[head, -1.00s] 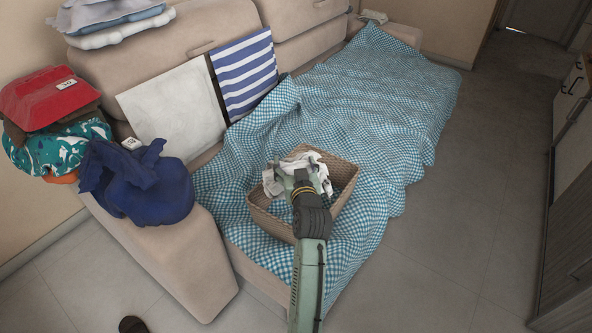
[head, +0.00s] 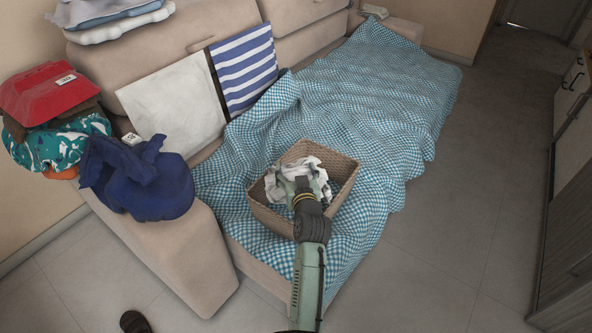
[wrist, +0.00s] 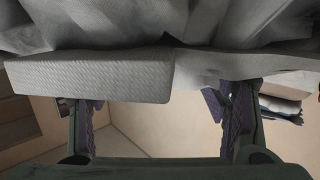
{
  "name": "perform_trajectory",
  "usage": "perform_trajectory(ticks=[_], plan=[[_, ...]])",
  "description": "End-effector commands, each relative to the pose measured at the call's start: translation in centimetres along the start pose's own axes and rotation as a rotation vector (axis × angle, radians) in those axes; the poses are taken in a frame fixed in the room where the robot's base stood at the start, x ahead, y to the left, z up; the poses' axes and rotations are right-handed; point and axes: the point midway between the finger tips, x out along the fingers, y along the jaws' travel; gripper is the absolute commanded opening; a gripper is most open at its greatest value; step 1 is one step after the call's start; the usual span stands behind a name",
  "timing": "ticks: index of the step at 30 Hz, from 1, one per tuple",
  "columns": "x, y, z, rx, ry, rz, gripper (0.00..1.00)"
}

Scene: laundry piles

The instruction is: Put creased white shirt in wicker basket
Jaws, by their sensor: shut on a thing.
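The wicker basket (head: 270,221) sits on the checked throw, its opening facing up. The creased white shirt (head: 312,167) is a crumpled bundle inside the basket's opening, towards its left and middle. My gripper (head: 302,183) reaches into the basket from the front and is shut on the shirt. In the head view its fingertips are largely hidden by cloth and my wrist. In the wrist view the shirt (wrist: 150,30) fills the top, with a finger of my gripper (wrist: 162,100) on either side below it. I cannot tell whether the shirt touches the basket floor.
A blue-and-white checked throw (head: 375,100) covers the sofa seat (head: 170,250). A navy garment (head: 140,185) lies on the armrest, beside a red folded item (head: 50,93) and teal patterned cloth (head: 55,145). A striped towel (head: 245,70) hangs on the backrest. The floor (head: 450,240) at right is clear.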

Motion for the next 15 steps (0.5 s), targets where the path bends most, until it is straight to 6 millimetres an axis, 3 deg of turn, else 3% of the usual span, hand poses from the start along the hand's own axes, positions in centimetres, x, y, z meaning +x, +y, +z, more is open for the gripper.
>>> perform_trajectory(ticks=[4, 5, 15], plan=[[0.02, 0.01, 0.08, 0.0, 0.002, 0.0, 0.34], [0.03, 0.0, 0.18, 0.0, 0.0, 0.0, 0.71], [0.03, 0.01, 0.16, 0.0, 0.0, 0.0, 0.9]])
